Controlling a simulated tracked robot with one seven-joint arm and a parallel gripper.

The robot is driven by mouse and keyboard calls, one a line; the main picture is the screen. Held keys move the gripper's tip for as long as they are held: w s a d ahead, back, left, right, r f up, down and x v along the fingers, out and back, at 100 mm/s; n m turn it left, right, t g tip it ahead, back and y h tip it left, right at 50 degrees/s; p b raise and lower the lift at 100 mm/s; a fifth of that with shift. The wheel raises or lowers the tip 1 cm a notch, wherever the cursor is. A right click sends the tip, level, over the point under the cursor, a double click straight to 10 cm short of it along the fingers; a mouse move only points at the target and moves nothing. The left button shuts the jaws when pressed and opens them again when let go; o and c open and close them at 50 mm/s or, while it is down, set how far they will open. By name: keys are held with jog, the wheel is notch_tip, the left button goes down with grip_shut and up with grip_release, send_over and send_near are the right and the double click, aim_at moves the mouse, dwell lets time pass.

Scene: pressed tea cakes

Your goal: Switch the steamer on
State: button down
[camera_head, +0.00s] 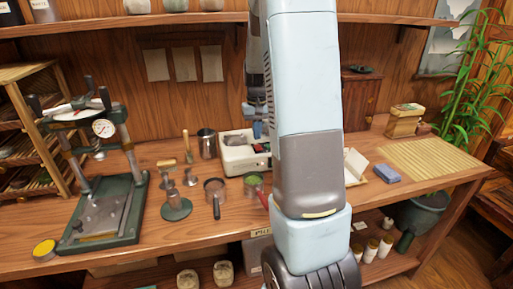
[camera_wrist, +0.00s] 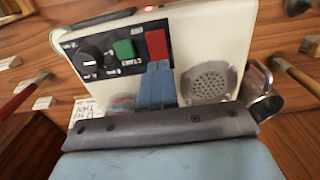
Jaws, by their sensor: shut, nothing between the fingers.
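The steamer is a cream box (camera_head: 235,157) on the workbench, partly hidden behind my arm in the head view. In the wrist view the steamer (camera_wrist: 205,22) shows a black control panel with a dark knob (camera_wrist: 92,57), a green button (camera_wrist: 124,50) and a red button (camera_wrist: 156,44). A round perforated plate (camera_wrist: 211,82) is set in its top. My gripper (camera_wrist: 158,67) is shut and empty, its blue fingertips over the panel's edge, just below the red button in the picture. I cannot tell whether they touch it. A small red spot (camera_wrist: 148,6) glows at the steamer's far edge.
A green press with a dial gauge (camera_head: 103,129) stands at the left. Small tools, a metal cup (camera_head: 207,143) and a dark-handled pan (camera_head: 215,188) sit left of and before the steamer. A bamboo mat (camera_head: 430,157) and a blue block (camera_head: 387,173) lie at right.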

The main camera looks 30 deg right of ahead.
aim_at(257, 145)
jog(key=shift+r, duration=2.25)
jog(key=s+a+r+n+t, duration=0.1)
jog(key=s+a+r+t, duration=0.2)
jog(key=s+a+r, duration=0.75)
jog(key=s+a+r+n+t, duration=0.1)
jog(key=s+a, duration=0.3)
jog(key=s, duration=0.3)
jog(key=s+a+r+n+t, duration=0.1)
jog(key=s+a, duration=0.3)
jog(key=s, duration=0.4)
jog(key=shift+s+a+t, duration=0.15)
jog(key=shift+a+t, duration=0.1)
jog(key=shift+t, duration=0.05)
